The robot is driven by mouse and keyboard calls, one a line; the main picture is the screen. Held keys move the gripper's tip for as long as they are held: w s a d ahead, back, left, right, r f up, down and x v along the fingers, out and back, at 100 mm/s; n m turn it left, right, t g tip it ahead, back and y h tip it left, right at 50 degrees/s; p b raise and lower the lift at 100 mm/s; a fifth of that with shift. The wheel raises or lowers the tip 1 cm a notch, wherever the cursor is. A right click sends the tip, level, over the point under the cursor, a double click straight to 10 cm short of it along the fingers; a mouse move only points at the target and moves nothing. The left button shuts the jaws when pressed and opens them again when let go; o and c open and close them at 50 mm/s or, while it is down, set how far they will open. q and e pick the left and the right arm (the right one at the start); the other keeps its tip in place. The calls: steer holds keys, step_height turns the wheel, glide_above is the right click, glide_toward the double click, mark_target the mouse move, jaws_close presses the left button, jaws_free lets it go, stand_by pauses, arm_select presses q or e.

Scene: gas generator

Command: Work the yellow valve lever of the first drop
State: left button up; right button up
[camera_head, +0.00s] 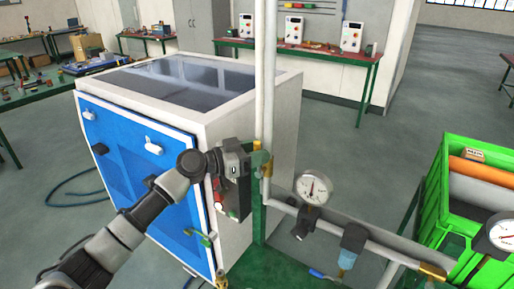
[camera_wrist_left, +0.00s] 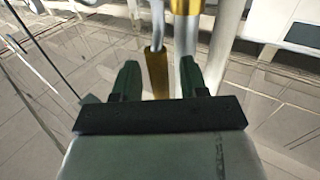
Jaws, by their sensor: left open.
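My left gripper (camera_head: 246,160) is at the vertical grey pipe beside the white and blue generator cabinet. It is open, and its two dark fingers (camera_wrist_left: 160,78) show in the left wrist view. A yellow valve lever (camera_wrist_left: 155,72) shows between the fingertips there, with a gap to either finger. A brass valve body (camera_wrist_left: 187,6) is on the pipe above it. In the head view the yellow and brass part (camera_head: 259,160) is at the fingertips, partly covered by the gripper. My right gripper is not in view.
The generator cabinet (camera_head: 232,97) stands close behind my left arm. A pressure gauge (camera_head: 313,187) and a blue-grey fitting (camera_head: 351,244) are on the pipe to the right. A green crate (camera_head: 432,200) stands at the right.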

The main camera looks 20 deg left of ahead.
arm_select(q)
jaws_close()
steer(key=shift+d, duration=0.1)
stand_by(0.4)
